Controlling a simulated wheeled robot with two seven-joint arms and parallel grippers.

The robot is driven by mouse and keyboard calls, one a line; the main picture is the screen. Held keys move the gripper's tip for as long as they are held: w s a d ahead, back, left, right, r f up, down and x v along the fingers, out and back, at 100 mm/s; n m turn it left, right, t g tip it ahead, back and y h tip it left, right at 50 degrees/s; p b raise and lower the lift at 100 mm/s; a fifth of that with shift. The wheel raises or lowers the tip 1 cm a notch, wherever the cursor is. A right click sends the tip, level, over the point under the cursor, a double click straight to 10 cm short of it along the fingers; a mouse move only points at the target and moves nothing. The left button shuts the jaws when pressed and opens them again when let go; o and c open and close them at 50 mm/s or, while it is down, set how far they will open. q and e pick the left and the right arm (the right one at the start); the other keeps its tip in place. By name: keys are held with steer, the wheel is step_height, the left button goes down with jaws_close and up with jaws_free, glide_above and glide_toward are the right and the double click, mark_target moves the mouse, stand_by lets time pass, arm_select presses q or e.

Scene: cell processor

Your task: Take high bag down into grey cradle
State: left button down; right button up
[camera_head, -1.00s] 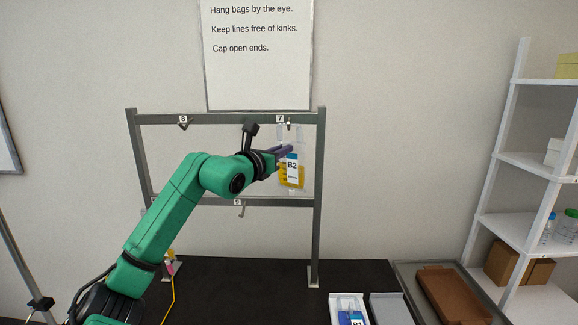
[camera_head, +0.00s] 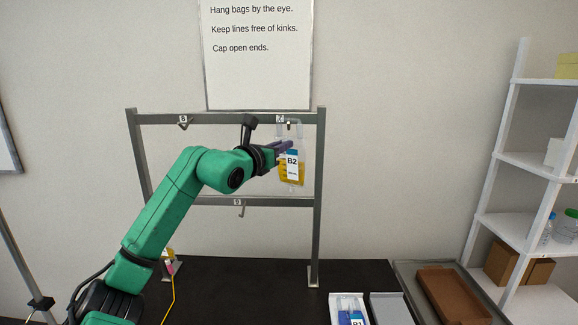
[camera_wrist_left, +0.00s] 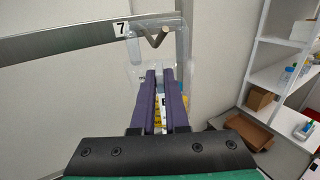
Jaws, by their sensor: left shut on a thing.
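The high bag, labelled B2 (camera_head: 291,172), has a clear top, a blue-and-white label and yellow liquid. It is upright at the upper rail's hook 7 (camera_wrist_left: 152,38). Its clear top (camera_wrist_left: 183,60) frames the hook in the left wrist view; I cannot tell whether it still rests on it. My left gripper (camera_head: 287,147) is shut on the bag's upper part; its purple fingers also show in the left wrist view (camera_wrist_left: 160,75). The grey cradle (camera_head: 390,309) is on the dark table at lower right, its inside partly visible and cut by the frame. My right gripper is out of view.
A white cradle (camera_head: 337,299) with a blue bag, B1 (camera_head: 352,318), stands beside the grey one. The rack (camera_head: 318,215) has a lower rail with another hook (camera_head: 241,210).

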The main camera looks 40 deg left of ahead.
arm_select(q)
steer(key=shift+s+d+r, duration=0.4)
steer(key=shift+s+r, duration=0.15)
steer(key=shift+r, duration=0.15)
steer(key=shift+b, duration=0.3)
steer(key=shift+s+d+f+b, duration=0.15)
steer(key=shift+s+d+b, duration=0.3)
steer(key=shift+b, duration=0.25)
steer(key=shift+s+d+r, duration=0.35)
steer(key=shift+s, duration=0.2)
steer(key=shift+f+b, duration=0.1)
steer(key=shift+b, duration=0.2)
steer(key=s+d+b, duration=0.1)
steer(key=s, duration=0.1)
steer(key=s+d+b, duration=0.2)
steer(key=shift+s+d, duration=0.2)
steer(key=shift+s, duration=0.1)
